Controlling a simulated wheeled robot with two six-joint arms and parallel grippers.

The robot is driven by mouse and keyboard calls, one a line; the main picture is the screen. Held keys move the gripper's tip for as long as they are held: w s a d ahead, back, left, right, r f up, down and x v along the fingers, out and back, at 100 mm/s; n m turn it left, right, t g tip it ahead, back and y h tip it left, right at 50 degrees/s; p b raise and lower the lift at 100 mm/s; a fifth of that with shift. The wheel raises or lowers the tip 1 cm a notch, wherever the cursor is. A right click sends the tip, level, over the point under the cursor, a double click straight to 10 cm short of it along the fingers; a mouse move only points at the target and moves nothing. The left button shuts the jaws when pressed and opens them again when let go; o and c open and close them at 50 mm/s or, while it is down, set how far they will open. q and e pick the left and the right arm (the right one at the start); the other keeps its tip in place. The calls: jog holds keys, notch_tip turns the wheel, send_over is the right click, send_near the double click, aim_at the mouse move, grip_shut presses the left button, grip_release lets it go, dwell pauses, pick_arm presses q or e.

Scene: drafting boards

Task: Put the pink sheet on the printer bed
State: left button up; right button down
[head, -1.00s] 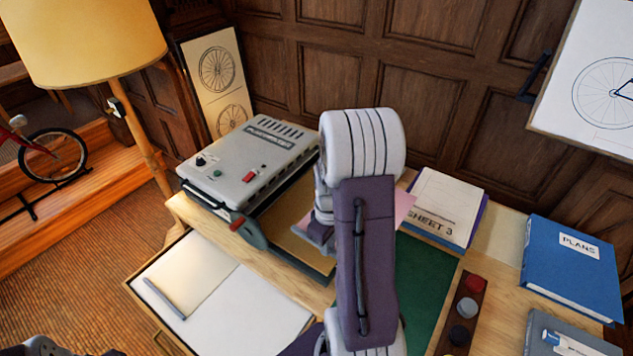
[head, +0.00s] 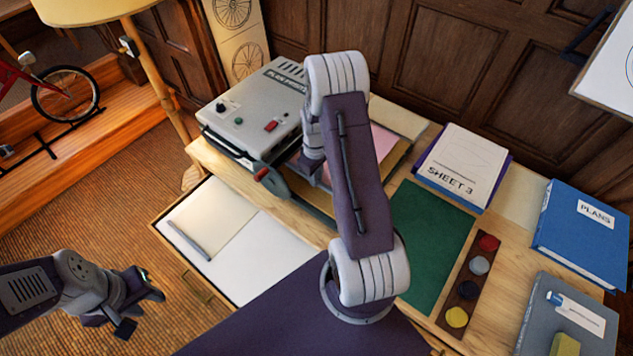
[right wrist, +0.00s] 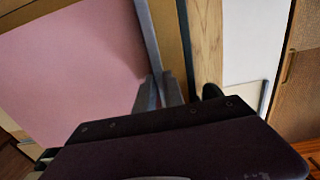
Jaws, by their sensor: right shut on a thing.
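The pink sheet (head: 384,143) shows behind my right arm in the head view, over the tan printer bed (head: 401,156) beside the grey printer (head: 255,112). My right arm hides much of the sheet and bed in the head view, and I cannot tell whether the sheet touches the bed. My left gripper (head: 142,300) is open and empty, low at the left.
An open drawer (head: 235,245) with white paper is below. A green mat (head: 430,235), SHEET 3 pad (head: 462,165), paint strip (head: 468,280) and blue PLANS binder (head: 580,235) lie to the right.

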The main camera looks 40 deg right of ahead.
jog(key=shift+s, duration=0.1)
notch_tip(320, 180, down, 4)
jog(key=shift+r, duration=0.1)
jog(key=shift+f, duration=0.2)
jog(key=c, duration=1.4)
grip_release()
jog(key=shift+c, duration=0.2)
